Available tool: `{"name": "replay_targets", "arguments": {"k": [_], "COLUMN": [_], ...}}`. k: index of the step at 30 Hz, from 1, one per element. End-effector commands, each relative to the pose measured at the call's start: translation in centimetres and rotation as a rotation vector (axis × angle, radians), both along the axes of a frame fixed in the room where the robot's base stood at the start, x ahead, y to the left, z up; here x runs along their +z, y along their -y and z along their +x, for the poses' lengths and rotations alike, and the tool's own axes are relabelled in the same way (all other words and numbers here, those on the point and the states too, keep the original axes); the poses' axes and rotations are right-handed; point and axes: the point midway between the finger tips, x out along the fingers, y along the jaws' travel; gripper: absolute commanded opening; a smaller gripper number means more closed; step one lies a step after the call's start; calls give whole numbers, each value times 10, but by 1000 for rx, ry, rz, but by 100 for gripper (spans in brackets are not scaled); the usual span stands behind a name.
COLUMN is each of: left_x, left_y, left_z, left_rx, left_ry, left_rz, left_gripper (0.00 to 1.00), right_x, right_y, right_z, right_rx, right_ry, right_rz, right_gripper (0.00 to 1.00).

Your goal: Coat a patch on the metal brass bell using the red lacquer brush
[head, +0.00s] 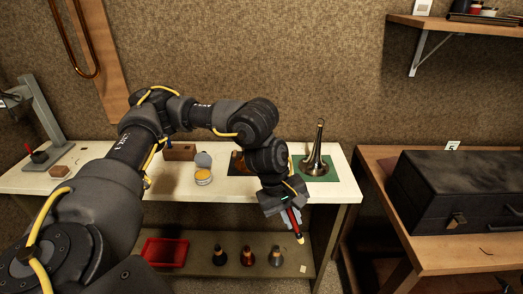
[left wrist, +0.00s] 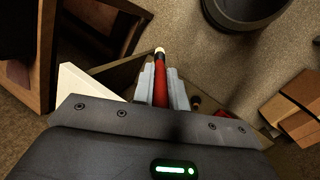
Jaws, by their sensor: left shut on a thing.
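My left gripper (head: 290,221) is shut on the red lacquer brush (head: 295,226), in front of the white table's front edge. The brush's pale tip points down and away from the gripper. In the left wrist view the brush (left wrist: 160,82) sits between the two grey fingers (left wrist: 160,88), its pale end beyond them. The brass bell (head: 316,165) stands flared end down on a green mat (head: 327,174) at the table's right end, behind and above the gripper, apart from the brush. My right gripper is not in view.
The white table (head: 225,193) also holds a yellow-labelled tin (head: 203,176) and a wooden block (head: 180,152). A red tray (head: 166,252) and several small cones (head: 247,256) are on the lower shelf. A black case (head: 455,190) lies on the wooden bench (head: 440,250) at right.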

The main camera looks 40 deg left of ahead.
Motion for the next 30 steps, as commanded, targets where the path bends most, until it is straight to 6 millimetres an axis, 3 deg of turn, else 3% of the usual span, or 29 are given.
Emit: {"name": "replay_targets", "arguments": {"k": [5,8,12,15,21,25,30], "left_x": [9,17,22,23,26,28,29], "left_y": [-10,-35,-100,-151,-231,-256,-265], "left_z": [31,60,94,106,110,109,108], "left_rx": [102,218,413,538,704,755,771], "left_ry": [13,33,76,111,170,191,200], "left_rz": [-37,-72,-113,-134,-163,-172,-177], "left_gripper": [0,0,0,0,0,0,0], "right_x": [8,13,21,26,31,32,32], "right_y": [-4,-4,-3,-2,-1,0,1], "right_z": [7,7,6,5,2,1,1], "right_rx": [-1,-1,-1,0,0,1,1], "right_ry": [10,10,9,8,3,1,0], "right_rz": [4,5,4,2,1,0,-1], "right_gripper": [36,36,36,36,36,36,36]}}
